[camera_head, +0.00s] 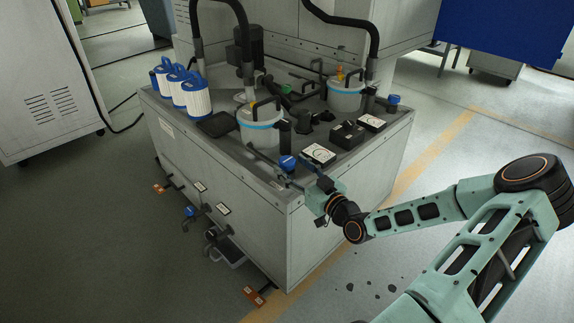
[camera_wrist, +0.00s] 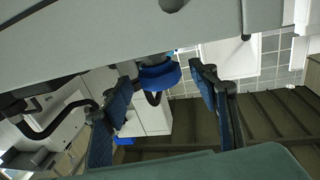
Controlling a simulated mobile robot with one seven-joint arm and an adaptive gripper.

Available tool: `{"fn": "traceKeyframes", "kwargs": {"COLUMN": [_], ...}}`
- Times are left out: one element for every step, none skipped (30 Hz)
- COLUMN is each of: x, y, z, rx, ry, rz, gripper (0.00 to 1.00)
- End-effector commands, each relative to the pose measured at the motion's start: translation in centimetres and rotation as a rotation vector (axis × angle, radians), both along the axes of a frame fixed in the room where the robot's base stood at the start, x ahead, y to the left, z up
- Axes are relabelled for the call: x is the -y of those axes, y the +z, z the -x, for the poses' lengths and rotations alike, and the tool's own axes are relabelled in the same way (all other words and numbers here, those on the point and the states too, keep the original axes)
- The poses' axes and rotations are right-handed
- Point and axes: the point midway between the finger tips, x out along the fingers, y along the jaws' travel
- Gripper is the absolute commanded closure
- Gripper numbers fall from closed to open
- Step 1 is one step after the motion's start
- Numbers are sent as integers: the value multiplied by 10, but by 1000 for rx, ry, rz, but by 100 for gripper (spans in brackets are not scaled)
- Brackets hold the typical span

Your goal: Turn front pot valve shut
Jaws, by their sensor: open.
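The front pot valve has a blue knob (camera_head: 288,163) near the front corner of the grey tank's top, beside the front pot (camera_head: 262,128). In the wrist view the blue knob (camera_wrist: 158,76) shows between the two fingers, a little beyond their tips. My gripper (camera_head: 297,174) is at the tank's front corner, close to the knob. Its fingers (camera_wrist: 162,82) stand apart, one on each side of the knob, with clear gaps. I cannot tell whether either finger touches it. The lower part of the valve is largely hidden.
The grey tank (camera_head: 220,190) carries a rear pot (camera_head: 346,92) with another blue-knobbed valve (camera_head: 393,99), white filter cartridges (camera_head: 195,97) and a white-faced panel (camera_head: 318,154). Another blue knob (camera_head: 188,211) sticks out low on the tank's side. Floor at the right is mostly clear.

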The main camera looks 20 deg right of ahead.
Motion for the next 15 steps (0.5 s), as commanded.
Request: {"fn": "traceKeyframes", "kwargs": {"x": [-2, -3, -4, -4, -5, -5, -5, -5, -5, -5, -5, -5, -5, -5, -5], "y": [-1, -1, -1, -1, -1, -1, -1, -1, -1, 0, 0, 0, 0, 0, 0], "z": [-8, -12, -16, -19, -22, -24, -26, -27, -28, -28, -28, -28, -28, -28, -28], "rx": [1, 1, 1, 0, 0, -1, 0, -1, -1, -1, -1, -1, -1, -1, -1], "ry": [1, 1, 1, 1, 1, 1, 0, 0, 0, -1, -1, -1, -1, -1, -1], "rz": [0, 1, 0, 0, 0, 0, 0, 0, -1, -1, -1, -1, -1, -1, -1], "gripper": [45, 45, 45, 45, 45, 45, 45, 45, 45, 45, 45, 45, 45, 45, 45]}}
